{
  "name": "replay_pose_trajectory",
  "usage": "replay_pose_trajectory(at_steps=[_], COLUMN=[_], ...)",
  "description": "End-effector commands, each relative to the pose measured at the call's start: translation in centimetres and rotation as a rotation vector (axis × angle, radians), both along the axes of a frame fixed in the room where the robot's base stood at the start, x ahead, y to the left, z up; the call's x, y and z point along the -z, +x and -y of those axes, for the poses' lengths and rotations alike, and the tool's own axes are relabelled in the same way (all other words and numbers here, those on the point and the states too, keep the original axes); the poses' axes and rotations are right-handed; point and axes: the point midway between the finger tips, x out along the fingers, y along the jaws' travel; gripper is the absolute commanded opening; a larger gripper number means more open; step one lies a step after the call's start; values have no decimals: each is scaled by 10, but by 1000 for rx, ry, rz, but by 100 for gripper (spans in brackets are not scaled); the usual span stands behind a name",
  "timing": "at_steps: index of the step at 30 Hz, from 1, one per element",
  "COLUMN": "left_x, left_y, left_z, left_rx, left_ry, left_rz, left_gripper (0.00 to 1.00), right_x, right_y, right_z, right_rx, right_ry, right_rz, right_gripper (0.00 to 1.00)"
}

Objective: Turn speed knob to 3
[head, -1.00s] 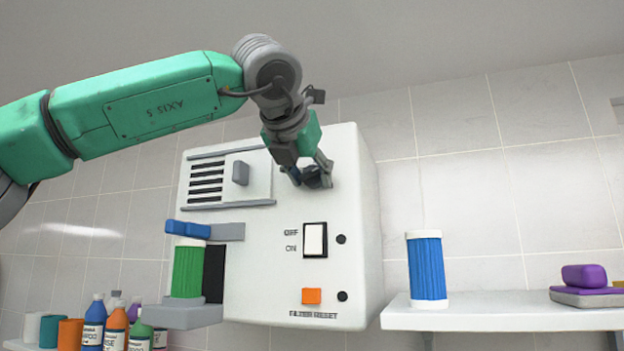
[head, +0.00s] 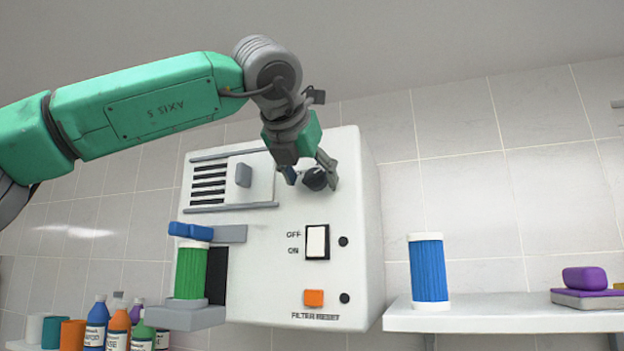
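The dark round knob (head: 316,180) sits on the upper right of the white wall-mounted box (head: 270,265). No printed scale shows around it, and I cannot read its setting. My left gripper (head: 312,178) comes down from above, with its fingers spread on either side of the knob. A small gap shows between the left finger and the knob; the right finger overlaps the knob's edge, so contact there is unclear. My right gripper is not in view.
The box also has a rocker switch (head: 317,242) marked OFF and ON, an orange FILTER RESET button (head: 313,298) and a grey slider (head: 243,174). A green cylinder (head: 190,272) stands on its left ledge. A blue cylinder (head: 428,269) stands on the right shelf (head: 480,318). Bottles (head: 96,325) stand lower left.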

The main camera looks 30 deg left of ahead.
Motion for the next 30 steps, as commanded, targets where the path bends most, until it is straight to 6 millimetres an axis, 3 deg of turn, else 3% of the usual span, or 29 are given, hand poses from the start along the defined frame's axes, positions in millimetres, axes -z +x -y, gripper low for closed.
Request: replay_pose_trajectory(at_steps=[7, 21, 30], left_x=[-3, -37, -44], left_y=[-9, -90, -106], left_z=[3, 27, 32], left_rx=[0, 1, -1], left_ry=[1, -1, -1], left_rz=[-1, 0, -1], left_gripper=[56, 56, 56], right_x=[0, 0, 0], right_y=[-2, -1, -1], right_z=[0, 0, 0], right_rx=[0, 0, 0], right_ry=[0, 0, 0], right_rz=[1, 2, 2], right_gripper=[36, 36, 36])
